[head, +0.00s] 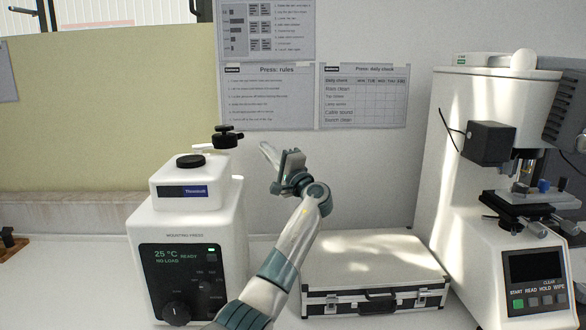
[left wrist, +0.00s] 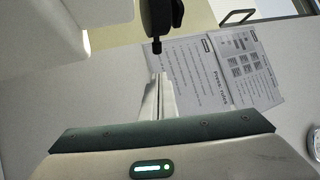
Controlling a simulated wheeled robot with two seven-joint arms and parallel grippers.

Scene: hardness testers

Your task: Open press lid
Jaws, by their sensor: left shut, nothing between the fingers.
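The mounting press (head: 187,235) is a white machine at the left, with a dark panel reading 25 °C, NO LOAD and READY. Its white upper block (head: 190,185), which looks like the lid, sits flat on the body with a round black cap (head: 190,160) on top. A black handle with a knob (head: 225,138) stands at the block's back right; a black knobbed part also shows at the top of the left wrist view (left wrist: 158,25). My left gripper (head: 266,150) is shut and empty, to the right of the handle and apart from it. Its closed fingers (left wrist: 158,97) point toward the black part.
A silver case (head: 372,260) lies on the bench right of my left arm. A white hardness tester (head: 455,170) stands at the right. Printed sheets (head: 365,95) hang on the wall behind.

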